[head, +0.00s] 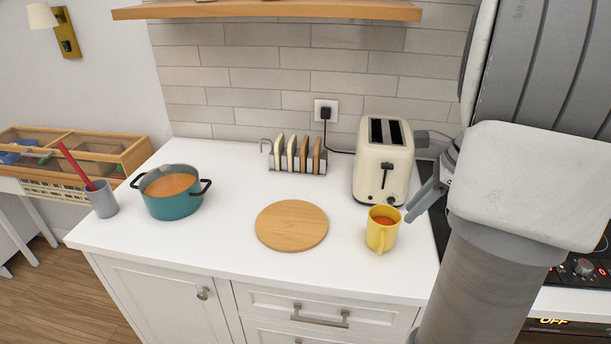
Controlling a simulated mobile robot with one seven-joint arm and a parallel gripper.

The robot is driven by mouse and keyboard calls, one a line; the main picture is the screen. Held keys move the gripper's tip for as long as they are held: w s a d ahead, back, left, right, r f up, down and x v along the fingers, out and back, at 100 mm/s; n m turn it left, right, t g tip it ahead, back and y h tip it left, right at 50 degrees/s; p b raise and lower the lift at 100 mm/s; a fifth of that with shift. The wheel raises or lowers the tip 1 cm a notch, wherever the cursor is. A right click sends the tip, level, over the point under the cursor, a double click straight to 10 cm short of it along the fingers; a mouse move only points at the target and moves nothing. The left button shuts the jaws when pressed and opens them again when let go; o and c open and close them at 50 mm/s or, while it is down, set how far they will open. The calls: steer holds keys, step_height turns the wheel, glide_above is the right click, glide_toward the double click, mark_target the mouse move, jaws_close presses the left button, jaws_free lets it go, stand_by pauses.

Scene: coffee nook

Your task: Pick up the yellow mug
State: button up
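The yellow mug (378,238) stands upright on the white counter near its front edge, in front of the toaster. It holds a reddish-orange liquid, and its handle faces the front. My gripper (411,214) is just to the right of the mug, with its grey fingers pointing down and left toward the rim. My arm hides the area to the right of the gripper.
A cream toaster (384,165) stands behind the mug. A round wooden board (291,226) lies to the left, with a toast rack (298,158) behind it. A teal pot (172,204) and a grey cup (102,200) stand farther left. A wooden shelf (270,10) hangs above.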

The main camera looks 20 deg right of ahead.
mark_target(380, 251)
steer(key=shift+m, duration=0.6)
steer(key=x, duration=0.5)
steer(key=d+b+x, duration=0.1)
steer(key=x, duration=0.5)
steer(key=s+b+x, duration=0.1)
steer(key=x, duration=0.5)
steer(key=shift+d+f, duration=0.3)
steer(key=shift+f, duration=0.1)
jaws_close()
steer(key=shift+r, duration=0.1)
